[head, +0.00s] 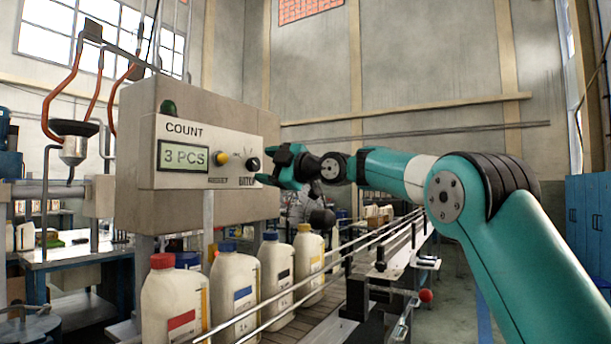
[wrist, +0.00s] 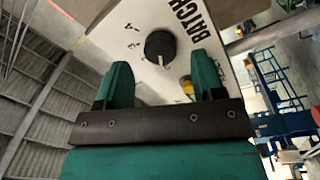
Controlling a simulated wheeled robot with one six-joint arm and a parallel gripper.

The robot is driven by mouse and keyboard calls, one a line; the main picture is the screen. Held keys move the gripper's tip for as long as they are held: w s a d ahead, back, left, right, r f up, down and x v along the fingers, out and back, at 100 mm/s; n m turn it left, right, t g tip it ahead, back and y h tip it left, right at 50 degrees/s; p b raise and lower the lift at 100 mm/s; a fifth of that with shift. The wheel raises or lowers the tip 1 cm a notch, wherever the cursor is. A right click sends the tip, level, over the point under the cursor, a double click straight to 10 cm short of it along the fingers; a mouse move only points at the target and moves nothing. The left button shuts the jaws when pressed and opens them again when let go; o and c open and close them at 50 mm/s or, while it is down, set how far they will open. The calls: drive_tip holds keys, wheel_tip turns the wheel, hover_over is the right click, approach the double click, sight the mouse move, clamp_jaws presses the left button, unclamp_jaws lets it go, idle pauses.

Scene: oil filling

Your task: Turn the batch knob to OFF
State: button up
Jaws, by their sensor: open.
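The batch knob (head: 253,164) is a round black knob at the right end of the control box's white panel (head: 200,128). In the wrist view the batch knob (wrist: 160,46) shows a pale pointer line, with small marks and the word BATCH beside it. My gripper (head: 268,165) is at the panel's right side, close to the knob. In the wrist view my gripper (wrist: 162,82) has its two teal fingers apart, with the knob beyond and between their tips. I cannot tell whether either finger touches it. The display (head: 184,156) reads 3 PCS.
A yellow button (head: 222,159) sits left of the knob, and a green lamp (head: 168,107) is on the box above the panel. Several capped bottles (head: 234,283) stand on the conveyor below, behind a rail. A funnel (head: 74,140) hangs at the left.

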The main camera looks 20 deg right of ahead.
drive_tip(key=b+v, duration=0.3)
drive_tip(key=v, duration=1)
drive_tip(key=shift+s+d+b, duration=0.25)
drive_tip(key=shift+s+b, duration=0.05)
drive_tip(key=shift+b, duration=0.05)
